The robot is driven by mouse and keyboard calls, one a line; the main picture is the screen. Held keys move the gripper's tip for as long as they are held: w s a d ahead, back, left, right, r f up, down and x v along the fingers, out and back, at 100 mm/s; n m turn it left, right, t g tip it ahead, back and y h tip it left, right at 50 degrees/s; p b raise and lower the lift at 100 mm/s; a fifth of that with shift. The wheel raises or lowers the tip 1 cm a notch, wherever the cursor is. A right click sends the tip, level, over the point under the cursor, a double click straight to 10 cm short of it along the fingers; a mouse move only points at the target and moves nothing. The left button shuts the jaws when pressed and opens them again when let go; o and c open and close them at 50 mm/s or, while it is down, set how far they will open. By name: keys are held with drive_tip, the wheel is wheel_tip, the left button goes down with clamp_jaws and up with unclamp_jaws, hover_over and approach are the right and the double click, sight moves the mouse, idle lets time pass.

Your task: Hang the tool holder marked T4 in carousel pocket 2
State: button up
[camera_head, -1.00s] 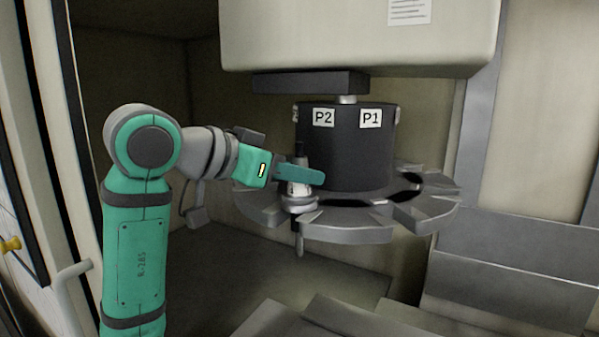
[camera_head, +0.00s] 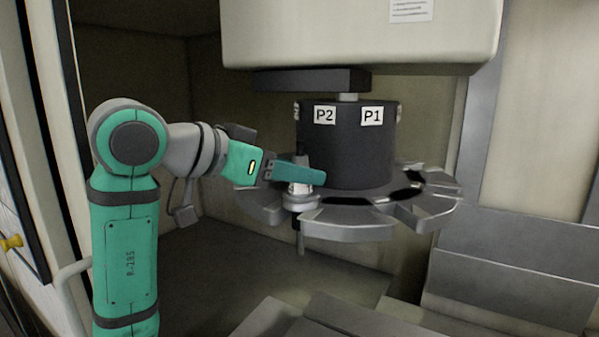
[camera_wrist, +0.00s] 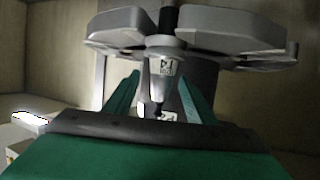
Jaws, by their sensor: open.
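The tool holder (camera_head: 300,189) is a pale cone with a metal flange and a dark shank pointing down. It sits upright in the carousel's (camera_head: 345,226) slot below the P2 label (camera_head: 324,116). In the wrist view the holder (camera_wrist: 163,58) stands between two carousel segments; a small label on it is too blurred to read surely. My gripper (camera_head: 312,176) is at the holder, with its jaws open. In the wrist view its green fingers (camera_wrist: 158,92) lie on either side of the holder, with gaps visible.
The P1 label (camera_head: 372,116) is to the right on the dark hub (camera_head: 347,160). An empty carousel slot shows at the right. The machine head (camera_head: 360,35) hangs above. A metal ledge (camera_head: 520,250) is at right; the floor beneath the carousel is open.

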drive_tip(key=v, duration=0.9)
drive_tip(key=shift+a, duration=0.25)
drive_tip(key=shift+w+d, duration=0.1)
drive_tip(key=shift+w, duration=0.05)
